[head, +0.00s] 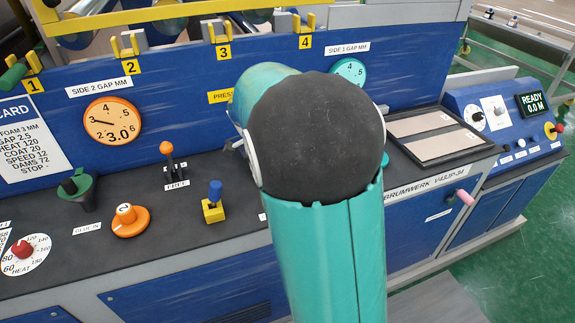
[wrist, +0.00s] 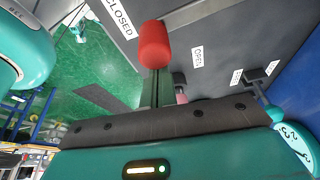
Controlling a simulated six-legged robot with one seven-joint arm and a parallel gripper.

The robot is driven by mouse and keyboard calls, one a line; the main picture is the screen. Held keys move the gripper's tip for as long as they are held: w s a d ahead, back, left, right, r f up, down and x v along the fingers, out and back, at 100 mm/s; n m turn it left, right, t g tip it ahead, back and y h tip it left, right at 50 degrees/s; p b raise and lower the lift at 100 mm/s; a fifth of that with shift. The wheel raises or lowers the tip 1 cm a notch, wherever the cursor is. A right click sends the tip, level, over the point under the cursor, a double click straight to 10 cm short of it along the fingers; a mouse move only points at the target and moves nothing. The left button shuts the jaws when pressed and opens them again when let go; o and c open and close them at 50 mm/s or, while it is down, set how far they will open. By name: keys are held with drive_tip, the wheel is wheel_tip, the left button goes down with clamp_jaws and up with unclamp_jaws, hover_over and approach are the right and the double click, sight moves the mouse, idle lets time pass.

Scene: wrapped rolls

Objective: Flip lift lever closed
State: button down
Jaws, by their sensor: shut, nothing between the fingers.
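A lever with a red cylindrical handle (wrist: 154,45) stands out from the dark panel in the wrist view. A CLOSED label (wrist: 118,15) lies to its upper left and an OPEN label (wrist: 197,57) to its right. My gripper (wrist: 163,118) is shut and empty, just below the red handle in that view. I cannot tell whether it touches the lever, and its fingertips are not clearly seen. In the head view my teal arm covers the gripper and the red handle.
The head view shows an orange-tipped lever (head: 167,148), a blue-tipped lever (head: 215,190) and an orange knob (head: 129,219) on the left console. A framed tray (head: 430,150) and a READY display (head: 532,103) stand to the right.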

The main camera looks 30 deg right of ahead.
drive_tip(key=shift+a, duration=0.9)
drive_tip(key=shift+w+a, duration=0.1)
drive_tip(key=shift+a, duration=0.1)
drive_tip(key=s+d, duration=0.2)
drive_tip(key=d, duration=0.3)
drive_tip(key=v, duration=1)
drive_tip(key=shift+w+a, duration=0.25)
drive_tip(key=shift+s, duration=0.1)
